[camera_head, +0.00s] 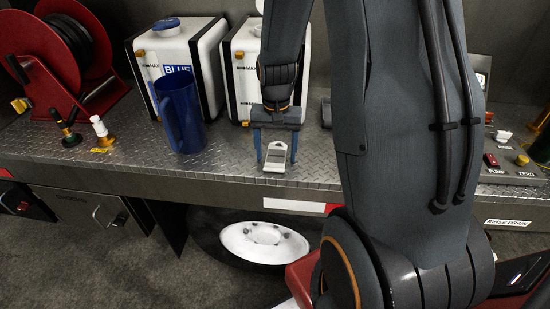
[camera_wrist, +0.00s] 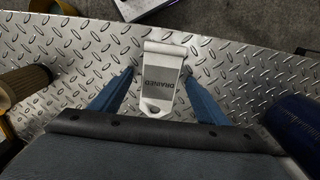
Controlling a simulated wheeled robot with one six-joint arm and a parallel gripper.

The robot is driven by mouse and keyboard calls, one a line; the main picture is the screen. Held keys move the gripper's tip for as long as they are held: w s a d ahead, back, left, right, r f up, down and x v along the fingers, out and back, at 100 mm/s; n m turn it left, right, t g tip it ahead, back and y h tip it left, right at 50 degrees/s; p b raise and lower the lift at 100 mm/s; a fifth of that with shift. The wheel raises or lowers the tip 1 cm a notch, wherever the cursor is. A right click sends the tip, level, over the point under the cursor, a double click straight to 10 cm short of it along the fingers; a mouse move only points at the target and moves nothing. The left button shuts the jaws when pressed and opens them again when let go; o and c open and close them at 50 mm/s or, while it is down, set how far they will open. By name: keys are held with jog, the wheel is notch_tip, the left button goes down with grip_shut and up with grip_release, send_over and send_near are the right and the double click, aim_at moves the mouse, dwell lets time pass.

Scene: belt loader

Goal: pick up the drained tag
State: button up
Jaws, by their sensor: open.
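The drained tag (camera_head: 275,156) is a small pale grey tag with a hole at one end. It lies on the diamond-plate shelf near the front edge. In the wrist view the tag (camera_wrist: 161,78) shows the word DRAINED, upside down, with its hole end toward my gripper. My gripper (camera_head: 275,160) is open over the tag. In the wrist view the blue fingers of my gripper (camera_wrist: 158,80) stand on both sides of the tag, with a gap on each side. I cannot tell the exact height of the fingertips above the shelf.
A blue jug (camera_head: 180,115) stands left of my gripper; its side shows in the wrist view (camera_wrist: 300,125). White containers (camera_head: 180,60) stand behind. A red hose reel (camera_head: 70,50) is at the far left. A panel with a red switch (camera_head: 491,160) is at right.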

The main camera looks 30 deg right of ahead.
jog(key=shift+f, duration=0.1)
dwell(0.4)
jog(key=c, duration=1.1)
jog(key=shift+w, duration=0.1)
jog(key=shift+c, duration=0.2)
